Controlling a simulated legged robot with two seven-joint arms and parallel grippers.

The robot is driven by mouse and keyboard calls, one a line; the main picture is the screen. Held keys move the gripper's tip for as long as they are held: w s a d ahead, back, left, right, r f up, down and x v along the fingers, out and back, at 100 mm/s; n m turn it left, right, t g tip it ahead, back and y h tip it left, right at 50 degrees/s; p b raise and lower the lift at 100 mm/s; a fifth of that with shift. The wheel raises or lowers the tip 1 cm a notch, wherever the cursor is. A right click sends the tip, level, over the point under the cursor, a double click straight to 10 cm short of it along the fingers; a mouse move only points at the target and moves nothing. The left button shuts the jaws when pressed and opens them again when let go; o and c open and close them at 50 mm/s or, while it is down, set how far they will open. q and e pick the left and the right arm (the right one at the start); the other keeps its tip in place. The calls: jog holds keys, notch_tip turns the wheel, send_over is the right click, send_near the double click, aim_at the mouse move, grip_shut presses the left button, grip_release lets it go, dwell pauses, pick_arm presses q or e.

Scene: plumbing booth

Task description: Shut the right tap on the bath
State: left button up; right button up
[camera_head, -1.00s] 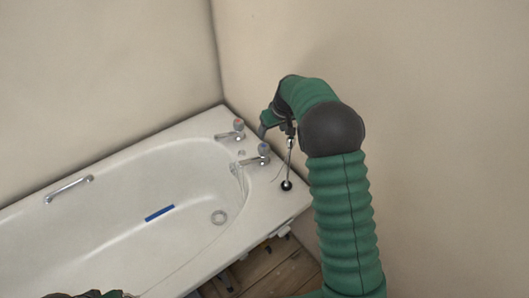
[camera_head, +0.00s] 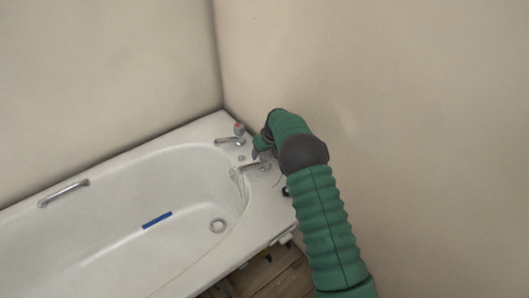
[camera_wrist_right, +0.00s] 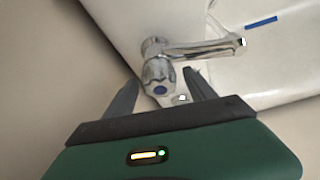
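The right tap, with a blue-marked knob, stands on the bath's end ledge; its spout (camera_head: 249,165) shows in the head view and the knob is partly covered by my gripper. In the right wrist view the chrome tap knob (camera_wrist_right: 158,70) with its blue centre lies ahead of the fingers. My right gripper (camera_head: 262,151) is at this tap. In the wrist view its fingers (camera_wrist_right: 163,88) are apart, one on each side of the knob's near end; I cannot tell whether they touch it. A clear streak (camera_head: 238,181), perhaps water, hangs below the spout. My left gripper is not in view.
The other tap (camera_head: 238,131), marked red, stands farther back on the same ledge. The white bath (camera_head: 120,215) holds a blue strip (camera_head: 157,220) and a drain (camera_head: 218,226). Beige walls close in behind and to the right. Wooden boards (camera_head: 265,275) show below the bath's end.

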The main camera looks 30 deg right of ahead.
jog(key=c, duration=1.3)
